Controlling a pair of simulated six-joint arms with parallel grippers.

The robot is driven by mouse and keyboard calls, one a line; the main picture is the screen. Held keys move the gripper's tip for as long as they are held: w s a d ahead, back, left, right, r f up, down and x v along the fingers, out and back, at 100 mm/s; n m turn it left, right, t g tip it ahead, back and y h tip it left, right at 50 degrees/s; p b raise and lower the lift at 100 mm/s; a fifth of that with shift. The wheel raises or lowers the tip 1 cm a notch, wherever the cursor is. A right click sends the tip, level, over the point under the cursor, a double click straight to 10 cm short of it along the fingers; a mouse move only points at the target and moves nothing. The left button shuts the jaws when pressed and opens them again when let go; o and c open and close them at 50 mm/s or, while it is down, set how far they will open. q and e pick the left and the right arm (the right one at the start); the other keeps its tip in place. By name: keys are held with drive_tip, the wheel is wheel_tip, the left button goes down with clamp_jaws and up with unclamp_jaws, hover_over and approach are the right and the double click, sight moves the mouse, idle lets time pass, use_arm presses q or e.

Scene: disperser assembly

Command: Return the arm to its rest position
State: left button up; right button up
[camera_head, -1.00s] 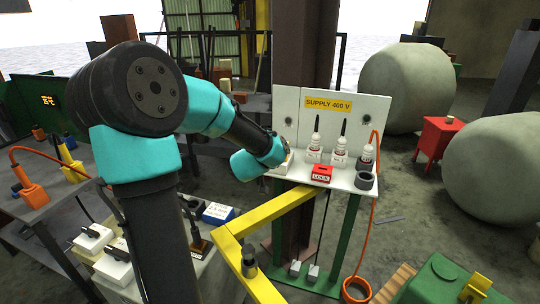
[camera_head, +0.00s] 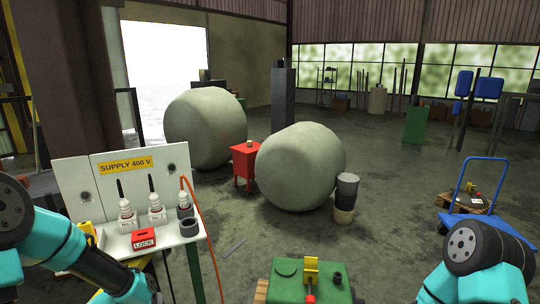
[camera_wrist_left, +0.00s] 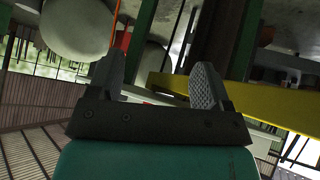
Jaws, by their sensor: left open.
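My left arm (camera_head: 55,245) comes in at the lower left, its teal and black links in front of and below the supply stand's shelf. Its gripper is beyond or below the edge of the head view. In the left wrist view the left gripper (camera_wrist_left: 155,78) has its two grey fingers apart, with nothing between them. My right arm (camera_head: 480,265) shows as a teal and black joint at the lower right; its gripper is out of view.
The white supply stand (camera_head: 75,190) bears white bottles (camera_head: 155,212) and a red LOCK block (camera_head: 144,239). A green box (camera_head: 290,285) is at front centre. Large round boulders (camera_head: 300,165) and a blue cart (camera_head: 480,222) stand behind. A yellow bar (camera_wrist_left: 255,105) crosses beside the left gripper.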

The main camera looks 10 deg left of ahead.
use_arm(q)
drive_tip(key=s+d+f+m+g+h, duration=0.1)
drive_tip(key=s+d+f+g+h, duration=0.1)
drive_tip(key=s+d+f, duration=0.5)
drive_tip(key=s+d+f+m+g+h, duration=0.1)
drive_tip(key=s+d+f+g, duration=0.4)
drive_tip(key=d+f, duration=0.7)
drive_tip(key=shift+s+d+f+g+h, duration=0.3)
drive_tip(key=shift+s+d+h, duration=0.5)
drive_tip(key=shift+s+d, duration=0.15)
